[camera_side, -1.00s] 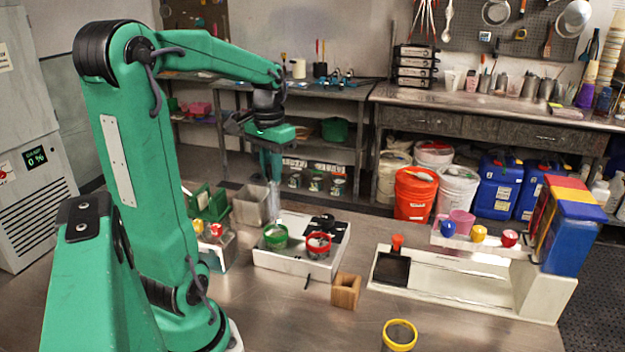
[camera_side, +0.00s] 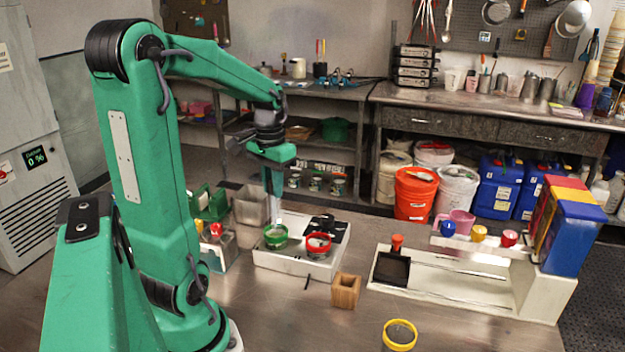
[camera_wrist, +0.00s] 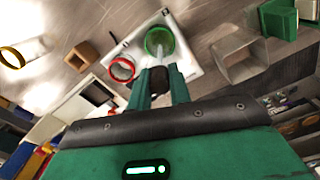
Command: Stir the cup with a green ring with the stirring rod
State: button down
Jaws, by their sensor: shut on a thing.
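My gripper (camera_side: 272,190) is shut on a pale, thin stirring rod (camera_wrist: 159,55), which points downward. The cup with a green ring (camera_side: 275,236) stands on a white tray (camera_side: 285,264), directly below my gripper. In the wrist view the rod's far end overlaps the inside of the green ring (camera_wrist: 147,46). I cannot tell how deep the tip is in the cup. A cup with a red ring (camera_side: 318,244) stands to the right on the same tray.
A grey open bin (camera_side: 250,206) stands just left of the tray. A wooden block holder (camera_side: 346,291) and a yellow-ringed cup (camera_side: 399,336) stand to the front right. A white rack (camera_side: 460,283) lies further right. Bare bench lies between them.

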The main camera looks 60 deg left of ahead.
jog(key=shift+f, duration=3.4)
jog(key=shift+w+d, duration=0.45)
jog(key=shift+w, duration=0.05)
jog(key=shift+a, duration=0.1)
jog(key=shift+w+a, duration=0.15)
jog(key=shift+a, duration=0.4)
